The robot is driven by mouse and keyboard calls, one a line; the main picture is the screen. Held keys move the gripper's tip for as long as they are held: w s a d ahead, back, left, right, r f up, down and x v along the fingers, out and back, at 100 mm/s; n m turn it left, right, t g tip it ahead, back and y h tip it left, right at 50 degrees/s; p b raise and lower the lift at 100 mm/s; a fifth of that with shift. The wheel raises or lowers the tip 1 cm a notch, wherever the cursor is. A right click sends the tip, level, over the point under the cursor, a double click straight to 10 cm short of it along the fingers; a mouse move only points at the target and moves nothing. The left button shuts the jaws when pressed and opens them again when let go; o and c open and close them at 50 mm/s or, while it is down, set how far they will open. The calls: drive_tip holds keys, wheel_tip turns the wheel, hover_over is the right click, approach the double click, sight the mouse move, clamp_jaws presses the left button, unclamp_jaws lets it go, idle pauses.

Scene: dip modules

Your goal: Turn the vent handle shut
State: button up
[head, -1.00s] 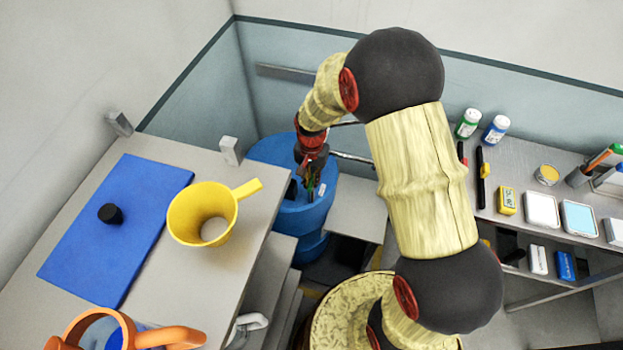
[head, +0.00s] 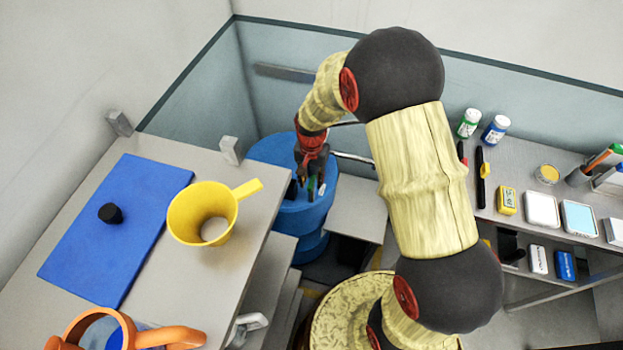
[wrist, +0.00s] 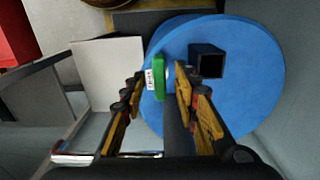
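The blue drum (head: 322,215) stands low by the back wall, behind the left counter. Its round top (wrist: 262,75) fills much of the wrist view. A green handle with a white label (wrist: 159,70), apparently the vent handle, is on the top beside a square black opening (wrist: 208,64). In the head view the green part (head: 311,188) is small and partly hidden by my gripper (head: 312,178). In the wrist view my gripper (wrist: 160,75) is open, its fingertips on either side of the green handle. I see no clear contact with it.
The left counter (head: 245,205) holds a blue mat (head: 75,240), a yellow funnel-like jug (head: 200,225) and an orange-handled vessel (head: 165,337). A grey shelf (head: 355,210) is right of the drum. Bottles and small boxes stand on the right bench (head: 520,170).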

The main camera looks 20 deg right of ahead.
sight(312, 181)
wheel_tip(312, 181, up, 12)
idle(0.5)
idle(0.5)
drive_tip(key=s+r+n+t+b, duration=0.2)
drive_tip(key=s+r+n, duration=0.1)
drive_tip(key=s+r, duration=0.6)
drive_tip(key=s+r+n+t+b, duration=0.1)
drive_tip(key=s+r+n+t, duration=0.2)
drive_tip(key=s+r, duration=0.5)
drive_tip(key=s+n, duration=0.1)
drive_tip(key=s, duration=0.4)
drive_tip(key=shift+r+t+b, duration=0.3)
drive_tip(key=shift+r+b, duration=0.05)
drive_tip(key=shift+b, duration=0.05)
drive_tip(key=shift+a, duration=0.1)
